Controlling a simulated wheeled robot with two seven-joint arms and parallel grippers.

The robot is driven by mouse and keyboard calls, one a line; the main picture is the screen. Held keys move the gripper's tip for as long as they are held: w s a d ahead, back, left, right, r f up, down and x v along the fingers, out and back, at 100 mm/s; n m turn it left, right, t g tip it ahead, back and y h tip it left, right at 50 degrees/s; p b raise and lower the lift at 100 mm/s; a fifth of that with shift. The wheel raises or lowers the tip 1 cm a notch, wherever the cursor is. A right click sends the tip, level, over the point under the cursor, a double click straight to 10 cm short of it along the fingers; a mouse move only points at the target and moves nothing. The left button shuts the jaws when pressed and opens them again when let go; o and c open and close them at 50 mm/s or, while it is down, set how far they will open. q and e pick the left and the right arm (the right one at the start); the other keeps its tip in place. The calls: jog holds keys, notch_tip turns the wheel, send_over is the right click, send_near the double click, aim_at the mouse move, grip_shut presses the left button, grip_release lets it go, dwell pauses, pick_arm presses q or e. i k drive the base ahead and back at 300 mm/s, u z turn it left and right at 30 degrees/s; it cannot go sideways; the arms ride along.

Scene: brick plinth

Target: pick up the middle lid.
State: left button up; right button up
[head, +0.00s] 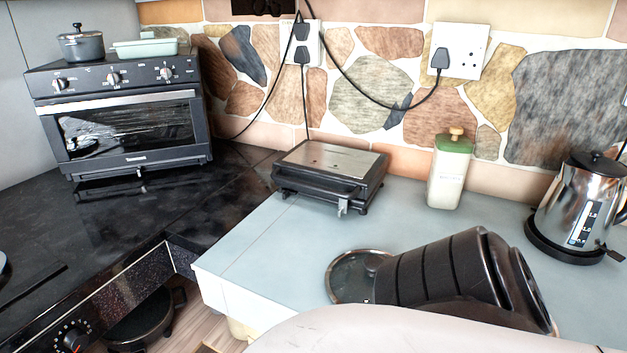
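A round glass lid (347,278) with a metal rim and a dark knob lies on the grey-blue counter (265,255), at the lower middle of the head view. Its right part is hidden behind a dark ribbed body that looks like part of my own arm. A green lid (454,144) with a wooden knob sits on a pale jar (447,182) further back. A small pot (83,47) on the oven at upper left also has a lid. I cannot tell for certain which is the middle lid. Neither of my grippers' fingers is visible.
A toaster oven (130,115) stands at the left with a pale green dish (145,48) on top. A flat grill (330,172) sits at the centre and a steel kettle (575,208) at the right. Counter left of the glass lid is clear. Cords hang from wall sockets (458,52).

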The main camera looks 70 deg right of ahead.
aim_at(350, 277)
jog(key=u, duration=0.95)
jog(key=i, duration=0.8)
jog(key=z, duration=4.3)
jog(key=i, duration=0.5)
jog(key=u, duration=0.1)
